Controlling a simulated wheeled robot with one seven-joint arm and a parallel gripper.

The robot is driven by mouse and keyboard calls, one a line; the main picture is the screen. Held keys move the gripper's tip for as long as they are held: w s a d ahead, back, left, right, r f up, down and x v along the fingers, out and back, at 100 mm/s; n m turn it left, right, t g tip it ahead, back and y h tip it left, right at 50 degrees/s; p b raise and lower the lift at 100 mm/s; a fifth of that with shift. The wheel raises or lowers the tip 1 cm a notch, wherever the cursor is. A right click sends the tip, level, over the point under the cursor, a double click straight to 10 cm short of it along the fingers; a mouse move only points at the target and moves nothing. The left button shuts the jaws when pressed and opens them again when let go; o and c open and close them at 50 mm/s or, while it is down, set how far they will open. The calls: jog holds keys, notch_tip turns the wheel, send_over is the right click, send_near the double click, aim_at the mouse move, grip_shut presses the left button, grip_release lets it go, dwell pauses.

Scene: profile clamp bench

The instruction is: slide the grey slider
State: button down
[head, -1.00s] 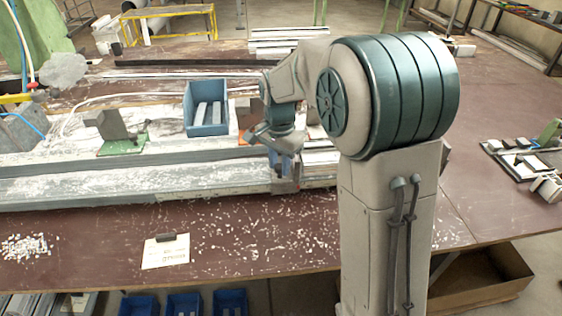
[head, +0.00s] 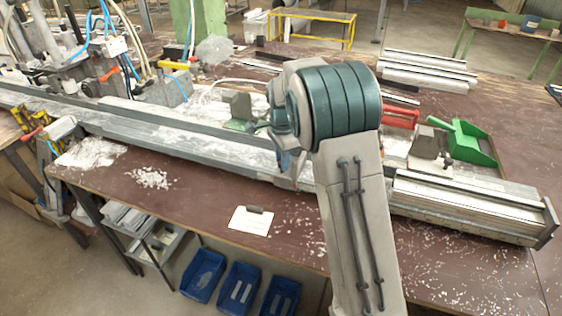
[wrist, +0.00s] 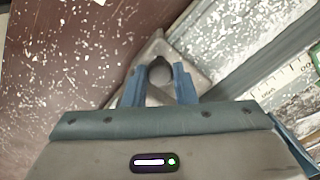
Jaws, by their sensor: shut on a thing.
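The grey slider (wrist: 190,52) shows in the wrist view as a pale grey angular plate with a round dark knob, beside the metal rail (wrist: 232,45). My gripper (wrist: 158,84) has its two blue fingers on either side of the knob and is shut on it. In the head view my gripper (head: 290,164) is at the front edge of the long rail (head: 180,145). My arm and gripper hide most of the slider there. A measuring scale (wrist: 288,78) runs along the rail at the right of the wrist view.
A grey block on a green base (head: 240,112) stands behind the rail. A green dustpan (head: 470,142) is at the right. White chips litter the bench; the rail continues left to clamping machinery (head: 85,60).

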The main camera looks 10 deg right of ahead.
jog(key=shift+w+a+r, duration=0.1)
jog(key=shift+w+a, duration=0.15)
jog(key=shift+a, duration=0.15)
jog(key=c, duration=1.2)
grip_release()
jog(key=shift+o, duration=0.2)
notch_tip(320, 180, up, 14)
